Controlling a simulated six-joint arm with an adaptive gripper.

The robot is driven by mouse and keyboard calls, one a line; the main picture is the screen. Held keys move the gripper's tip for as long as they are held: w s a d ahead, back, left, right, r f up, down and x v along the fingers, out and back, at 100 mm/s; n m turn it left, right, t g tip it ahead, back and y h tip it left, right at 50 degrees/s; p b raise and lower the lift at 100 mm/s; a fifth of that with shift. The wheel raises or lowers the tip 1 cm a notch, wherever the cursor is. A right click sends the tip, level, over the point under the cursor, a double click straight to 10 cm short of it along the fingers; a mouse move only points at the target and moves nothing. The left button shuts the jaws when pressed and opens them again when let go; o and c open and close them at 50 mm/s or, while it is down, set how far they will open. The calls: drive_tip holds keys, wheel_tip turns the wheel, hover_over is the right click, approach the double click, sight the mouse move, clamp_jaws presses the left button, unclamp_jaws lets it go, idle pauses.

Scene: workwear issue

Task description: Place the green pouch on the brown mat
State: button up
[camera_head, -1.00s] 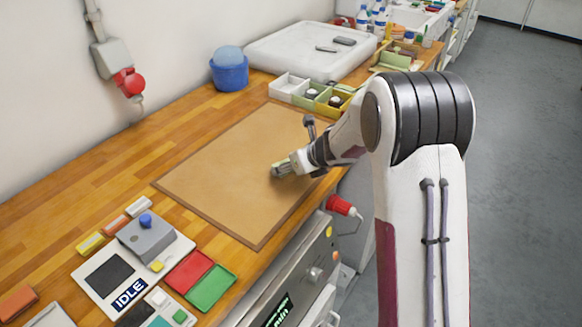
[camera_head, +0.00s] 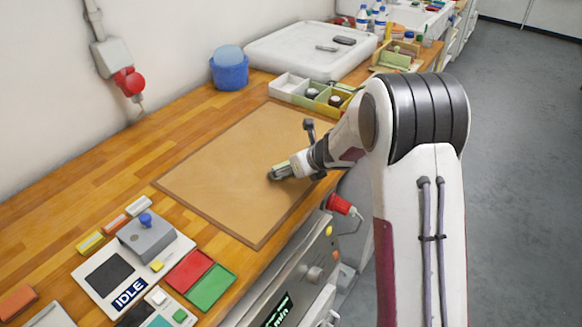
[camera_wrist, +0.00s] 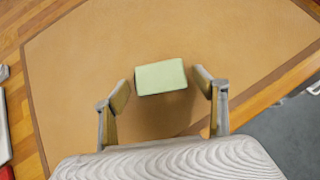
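The green pouch (camera_wrist: 161,77) is a pale green rectangle between my fingers in the wrist view. It appears to lie on the brown mat (camera_wrist: 230,35), with mat showing all around it. My gripper (camera_wrist: 162,82) is open, with a narrow gap between each finger and the pouch. In the head view my gripper (camera_head: 276,175) is low over the right part of the brown mat (camera_head: 220,165). The pouch is mostly hidden by the fingers there.
Compartment trays (camera_head: 310,95) stand beyond the mat's far end, near a blue tub (camera_head: 229,70) and a large white tray (camera_head: 312,48). Most of the mat is bare.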

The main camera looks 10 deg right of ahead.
drive_tip(key=shift+r, duration=0.15)
drive_tip(key=shift+v, duration=0.95)
drive_tip(key=v, duration=1)
drive_tip(key=shift+r, duration=0.1)
